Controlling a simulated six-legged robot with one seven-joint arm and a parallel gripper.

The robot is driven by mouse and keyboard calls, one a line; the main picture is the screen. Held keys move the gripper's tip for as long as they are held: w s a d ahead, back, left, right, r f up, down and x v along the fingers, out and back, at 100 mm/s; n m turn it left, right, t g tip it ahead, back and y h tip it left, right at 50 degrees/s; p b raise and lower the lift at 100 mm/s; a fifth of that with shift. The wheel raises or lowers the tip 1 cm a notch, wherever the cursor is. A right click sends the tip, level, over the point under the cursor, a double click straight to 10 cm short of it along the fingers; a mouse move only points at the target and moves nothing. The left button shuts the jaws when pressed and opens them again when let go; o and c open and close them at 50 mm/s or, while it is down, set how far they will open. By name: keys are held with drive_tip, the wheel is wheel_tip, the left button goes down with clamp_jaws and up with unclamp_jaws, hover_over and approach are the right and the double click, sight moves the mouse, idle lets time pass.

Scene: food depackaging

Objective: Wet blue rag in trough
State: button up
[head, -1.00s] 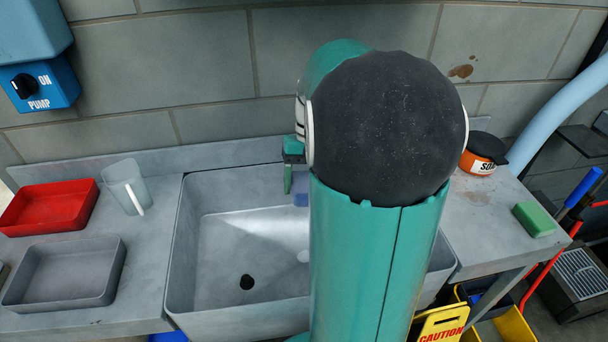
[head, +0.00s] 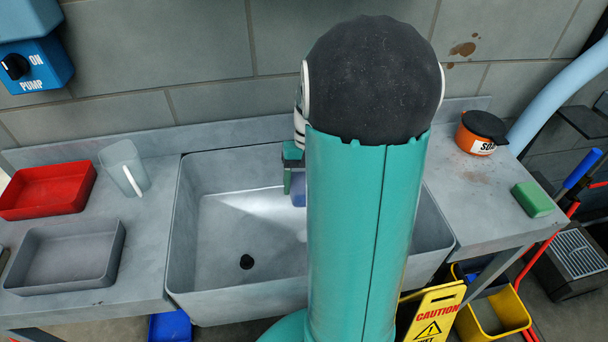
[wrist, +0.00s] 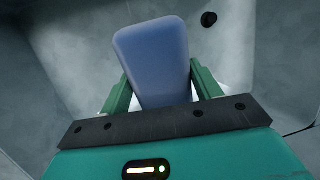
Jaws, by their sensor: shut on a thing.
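My gripper (wrist: 152,92) is shut on a blue block-shaped thing, the blue rag (wrist: 153,55), whose sides lie between the two green fingers in the wrist view. In the head view the rag (head: 299,190) shows as a small blue patch beside my gripper (head: 291,180), partly hidden by my arm. The rag is held over the back part of the grey trough (head: 222,283). The trough's dark drain hole shows in both views. I cannot tell whether the rag touches the trough or is wet.
A red tray (head: 45,212), a grey tray (head: 20,283) and a clear jug (head: 122,165) stand left of the trough. An orange pot (head: 480,140) and a green sponge (head: 533,199) are on the right counter. A pump switch (head: 30,68) is on the wall. A caution sign (head: 432,312) stands below.

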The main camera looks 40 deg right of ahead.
drive_tip(key=shift+f, duration=8.4)
drive_tip(key=shift+r, duration=0.1)
approach(302, 186)
drive_tip(key=shift+x, duration=2.55)
drive_tip(key=shift+r, duration=0.1)
